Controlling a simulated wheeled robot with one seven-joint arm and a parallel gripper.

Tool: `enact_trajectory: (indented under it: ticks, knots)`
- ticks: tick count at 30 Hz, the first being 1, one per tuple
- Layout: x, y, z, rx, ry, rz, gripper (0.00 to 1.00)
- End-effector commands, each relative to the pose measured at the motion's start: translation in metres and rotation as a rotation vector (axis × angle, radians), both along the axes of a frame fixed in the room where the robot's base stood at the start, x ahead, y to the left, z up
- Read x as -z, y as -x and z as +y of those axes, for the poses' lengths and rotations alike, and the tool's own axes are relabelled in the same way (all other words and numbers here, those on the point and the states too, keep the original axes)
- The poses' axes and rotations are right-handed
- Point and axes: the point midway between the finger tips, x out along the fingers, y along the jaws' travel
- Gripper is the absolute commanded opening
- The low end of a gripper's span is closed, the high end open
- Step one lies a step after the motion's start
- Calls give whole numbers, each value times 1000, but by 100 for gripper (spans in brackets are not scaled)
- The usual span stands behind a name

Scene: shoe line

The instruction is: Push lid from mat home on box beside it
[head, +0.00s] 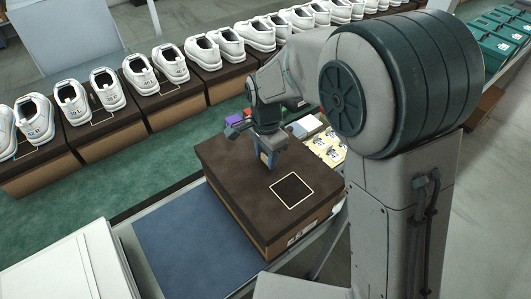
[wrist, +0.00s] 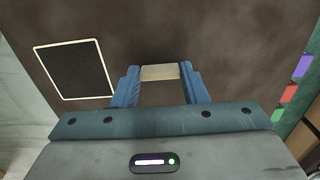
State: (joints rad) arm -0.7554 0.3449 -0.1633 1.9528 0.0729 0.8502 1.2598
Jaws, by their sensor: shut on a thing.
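The dark brown lid (head: 232,162) lies over the lighter brown box (head: 238,224), with a pale-outlined dark square on its top. The lid looks roughly level; I cannot tell whether its rim is fully down all round. The lid top also fills most of the wrist view (wrist: 220,35). My gripper (head: 268,162) points down at the lid top, behind the outlined square. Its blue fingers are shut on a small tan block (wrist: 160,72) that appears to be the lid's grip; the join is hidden. The blue mat (head: 185,245) left of the box is bare.
A row of brown boxes with white shoes (head: 105,88) stands behind on a green surface. A white case (head: 75,265) is at the front left. Small coloured blocks (head: 236,119) and picture cards (head: 326,150) lie beyond the box. Green boxes (head: 500,40) stand at the far right.

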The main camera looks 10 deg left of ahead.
Motion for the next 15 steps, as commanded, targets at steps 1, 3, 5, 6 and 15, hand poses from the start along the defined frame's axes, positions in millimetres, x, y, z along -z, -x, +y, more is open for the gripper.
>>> enact_trajectory:
  ticks: [1,3,5,6,15]
  knots:
    - [1,0,0,0,0,0,21]
    - [2,0,0,0,0,0,21]
    - [3,0,0,0,0,0,21]
    - [4,0,0,0,0,0,21]
    - [10,0,0,0,0,0,21]
